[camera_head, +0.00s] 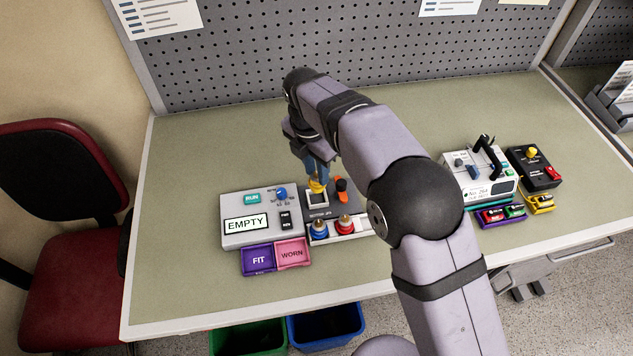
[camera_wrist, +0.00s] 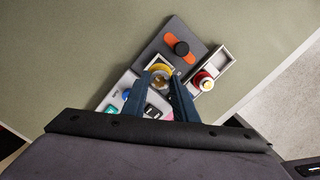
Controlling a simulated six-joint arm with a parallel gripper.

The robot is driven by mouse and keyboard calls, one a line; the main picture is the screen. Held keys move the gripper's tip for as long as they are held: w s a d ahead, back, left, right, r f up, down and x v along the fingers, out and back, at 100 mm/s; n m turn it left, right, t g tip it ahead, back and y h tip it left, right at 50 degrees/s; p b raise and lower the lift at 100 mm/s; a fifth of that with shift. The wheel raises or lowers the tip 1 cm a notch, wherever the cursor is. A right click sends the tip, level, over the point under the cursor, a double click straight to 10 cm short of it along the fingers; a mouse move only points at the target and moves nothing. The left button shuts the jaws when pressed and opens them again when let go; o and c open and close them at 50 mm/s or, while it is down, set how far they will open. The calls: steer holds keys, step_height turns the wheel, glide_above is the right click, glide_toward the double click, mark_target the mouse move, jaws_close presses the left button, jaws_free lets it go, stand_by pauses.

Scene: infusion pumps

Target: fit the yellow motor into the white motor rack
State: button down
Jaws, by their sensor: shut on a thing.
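The yellow motor (camera_head: 316,186) is between the fingertips of my gripper (camera_head: 317,174), which is shut on it. It is at the square pale-rimmed bay of the dark pump plate; I cannot tell whether it sits in the bay or just above it. The wrist view shows the yellow motor (camera_wrist: 160,70) between the two blue fingers of my gripper (camera_wrist: 160,77). The white motor rack (camera_head: 361,231) stands in front of the plate. It holds a blue motor (camera_head: 320,229) and a red motor (camera_head: 345,224). In the wrist view, the rack (camera_wrist: 231,58) shows an empty compartment beside the red motor (camera_wrist: 203,81).
An orange lever with a black knob (camera_head: 342,187) is beside the bay. The pump box (camera_head: 233,239) reads EMPTY. Purple FIT (camera_head: 259,260) and pink WORN (camera_head: 292,254) trays lie in front. Another device (camera_head: 480,180) stands right. The table's left side is clear.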

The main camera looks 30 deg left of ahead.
mark_target(316, 174)
step_height(316, 174, up, 4)
steer(key=shift+r+b, duration=0.25)
steer(key=shift+b, duration=0.1)
steer(key=shift+w+d+r, duration=0.15)
steer(key=shift+w+r, duration=0.1)
steer(key=shift+r, duration=0.05)
steer(key=w+d+r+m+p, duration=0.1)
steer(key=w+d+r+p, duration=0.25)
steer(key=r, duration=0.25)
steer(key=s+d+f+m+p, duration=0.1)
steer(key=d+p, duration=0.3)
steer(key=d, duration=0.5)
step_height(316, 174, down, 9)
steer(key=s+d+n, duration=0.1)
steer(key=n, duration=0.1)
steer(key=shift+s+d, duration=0.35)
steer(key=shift+d, duration=0.05)
steer(key=shift+f+b, duration=2.5)
steer(key=shift+b, duration=0.15)
